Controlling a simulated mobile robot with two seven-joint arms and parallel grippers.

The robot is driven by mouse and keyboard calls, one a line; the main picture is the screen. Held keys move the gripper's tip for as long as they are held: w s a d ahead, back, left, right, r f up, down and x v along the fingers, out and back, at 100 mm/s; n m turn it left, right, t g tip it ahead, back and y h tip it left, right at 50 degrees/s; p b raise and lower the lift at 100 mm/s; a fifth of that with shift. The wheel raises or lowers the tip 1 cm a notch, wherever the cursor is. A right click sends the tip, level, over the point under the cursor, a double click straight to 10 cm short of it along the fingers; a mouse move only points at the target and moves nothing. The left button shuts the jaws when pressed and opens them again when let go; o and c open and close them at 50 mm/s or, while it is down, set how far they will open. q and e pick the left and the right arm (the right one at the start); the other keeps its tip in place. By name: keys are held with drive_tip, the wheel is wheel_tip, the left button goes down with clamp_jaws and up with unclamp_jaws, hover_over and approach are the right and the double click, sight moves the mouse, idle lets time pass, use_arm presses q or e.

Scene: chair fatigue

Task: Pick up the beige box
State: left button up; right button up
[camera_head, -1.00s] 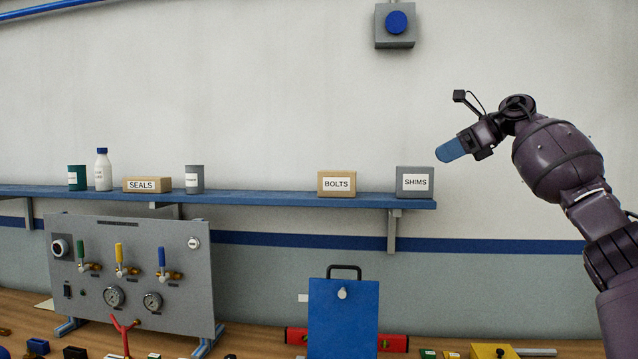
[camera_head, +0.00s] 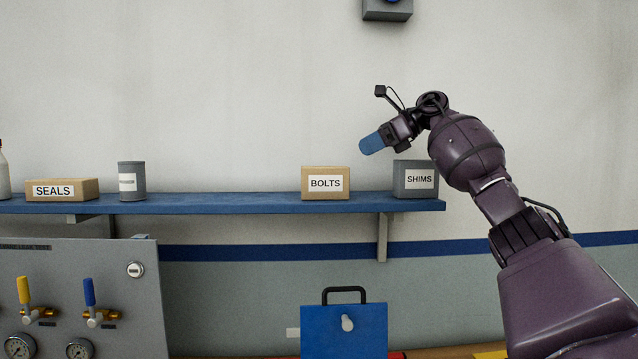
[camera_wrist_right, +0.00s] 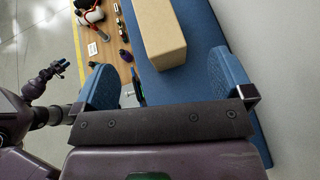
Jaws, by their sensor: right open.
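The beige box labelled BOLTS (camera_head: 326,183) stands upright on the blue shelf, left of the grey SHIMS box. A second beige box, lower and wider and labelled SEALS (camera_head: 62,189), is farther left on the shelf. My right gripper (camera_head: 371,144) is above and to the right of the BOLTS box, with blue fingers, apart from it. In the right wrist view a beige box (camera_wrist_right: 158,32) shows ahead between the spread, empty fingers. It looks like the BOLTS box. My left gripper (camera_wrist_right: 61,68) shows small at the left there; its jaw opening is unclear.
The blue shelf (camera_head: 225,203) also holds the grey SHIMS box (camera_head: 415,179), close below my right wrist, and a grey can (camera_head: 132,181). A valve panel (camera_head: 75,300) and a blue case (camera_head: 345,332) are below. The wall above the shelf is mostly clear.

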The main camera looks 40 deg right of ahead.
sight(325, 182)
drive_tip(key=shift+p+x, duration=0.6)
drive_tip(key=shift+x, duration=4.3)
use_arm(q)
drive_tip(key=shift+s+r, duration=0.25)
drive_tip(key=shift+r, duration=0.25)
use_arm(e)
drive_tip(key=shift+r, duration=0.15)
use_arm(q)
drive_tip(key=shift+s+a+f, duration=0.1)
drive_tip(key=shift+s+f, duration=0.05)
drive_tip(key=shift+s, duration=0.05)
use_arm(e)
drive_tip(key=c, duration=1.4)
